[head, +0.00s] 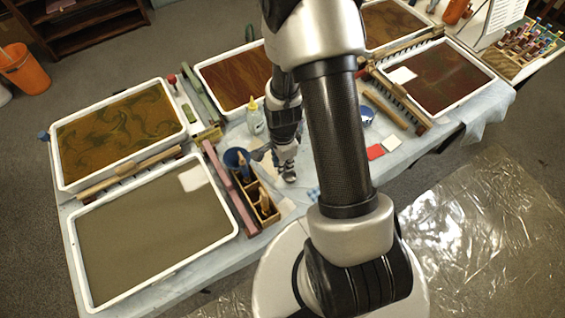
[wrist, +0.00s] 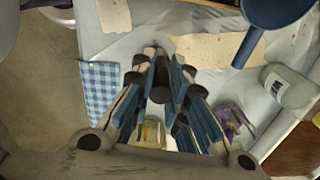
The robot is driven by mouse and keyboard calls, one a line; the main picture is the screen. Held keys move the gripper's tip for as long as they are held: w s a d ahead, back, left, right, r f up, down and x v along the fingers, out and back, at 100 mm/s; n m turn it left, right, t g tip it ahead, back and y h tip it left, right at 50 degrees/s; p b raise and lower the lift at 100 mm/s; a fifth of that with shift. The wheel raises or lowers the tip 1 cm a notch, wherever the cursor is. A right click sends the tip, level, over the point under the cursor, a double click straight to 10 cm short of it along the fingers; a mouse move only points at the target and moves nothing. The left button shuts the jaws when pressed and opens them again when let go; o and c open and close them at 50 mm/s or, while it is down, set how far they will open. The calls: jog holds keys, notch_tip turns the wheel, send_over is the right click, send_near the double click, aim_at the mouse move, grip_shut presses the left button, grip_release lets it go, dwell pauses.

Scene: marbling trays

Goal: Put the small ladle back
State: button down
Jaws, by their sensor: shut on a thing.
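My gripper (wrist: 160,68) is shut, its fingertips drawn together on a dark, round handle-like piece (wrist: 161,93). This seems to be the small ladle, seen nearly end-on; I cannot make out its bowl. In the head view my gripper (head: 289,176) is low over the middle of the table, just right of the wooden compartment box (head: 268,217). My arm and fingers hide part of what lies beneath. A dark blue bowl-shaped thing with a narrow stem (wrist: 268,14) shows at the upper right of the wrist view, apart from my fingers; in the head view it is left of my gripper (head: 236,157).
A blue checked cloth (wrist: 100,88) lies left of my fingers. A bottle (wrist: 288,86) stands at the right, with a yellow cap in the head view (head: 254,121). White-rimmed trays (head: 236,214) flank the strip. Plastic sheeting (head: 480,225) covers the floor at right.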

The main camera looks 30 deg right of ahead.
jog(key=shift+f, duration=0.15)
jog(key=c, duration=1.6)
grip_release()
